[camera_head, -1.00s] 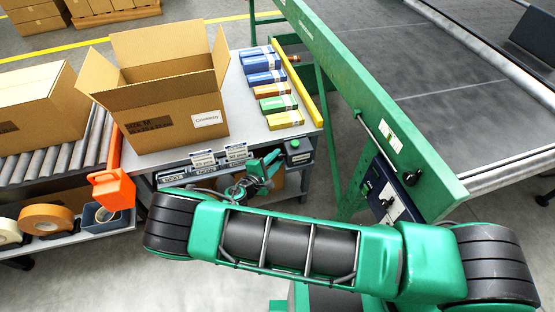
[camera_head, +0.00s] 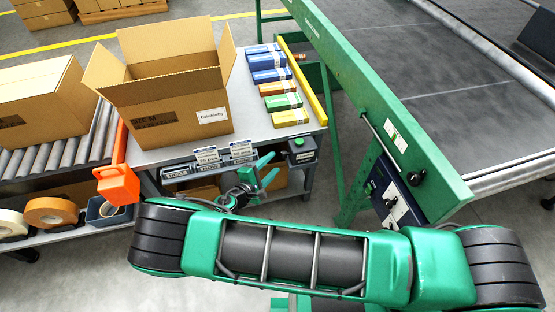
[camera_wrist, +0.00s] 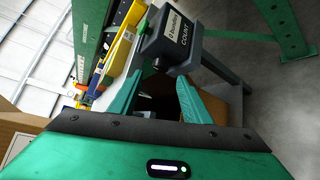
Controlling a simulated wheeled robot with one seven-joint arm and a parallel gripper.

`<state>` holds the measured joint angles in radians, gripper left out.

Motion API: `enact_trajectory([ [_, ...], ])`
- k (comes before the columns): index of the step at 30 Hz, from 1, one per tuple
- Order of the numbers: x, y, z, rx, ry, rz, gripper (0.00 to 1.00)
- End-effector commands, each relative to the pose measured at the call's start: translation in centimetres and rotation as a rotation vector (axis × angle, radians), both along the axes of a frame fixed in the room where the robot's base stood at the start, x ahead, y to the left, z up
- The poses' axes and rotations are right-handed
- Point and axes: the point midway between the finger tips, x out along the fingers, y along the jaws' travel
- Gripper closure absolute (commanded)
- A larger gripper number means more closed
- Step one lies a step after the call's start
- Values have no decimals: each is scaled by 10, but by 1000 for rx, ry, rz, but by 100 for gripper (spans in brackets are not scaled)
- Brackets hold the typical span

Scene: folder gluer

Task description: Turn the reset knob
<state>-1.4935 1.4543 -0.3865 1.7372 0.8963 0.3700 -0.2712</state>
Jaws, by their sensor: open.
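A small dark counter box (camera_head: 302,151) is mounted at the right front corner of the grey table. In the wrist view the box (camera_wrist: 172,42) is close, with text that reads "COUNT" and seems to read "bundles". A reset knob cannot be clearly made out on it. My gripper (camera_head: 269,168) is in front of the table edge, left of the counter box and apart from it. In the wrist view my gripper (camera_wrist: 160,78) shows two green fingers spread apart with nothing between them; the box lies just beyond the fingertips.
An open carton (camera_head: 172,95) and several coloured small boxes (camera_head: 278,88) stand on the table (camera_head: 245,128). A green machine frame (camera_head: 375,100) rises at right, with a black knob (camera_head: 416,178) and a blue panel (camera_head: 392,200). An orange part (camera_head: 117,184) hangs at left.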

Motion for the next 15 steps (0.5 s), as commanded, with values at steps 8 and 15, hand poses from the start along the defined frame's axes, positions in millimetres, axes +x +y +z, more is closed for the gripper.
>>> enact_trajectory([
  [8,-31,19,10,0,1,0,56],
  [15,-36,22,11,0,1,0,56],
])
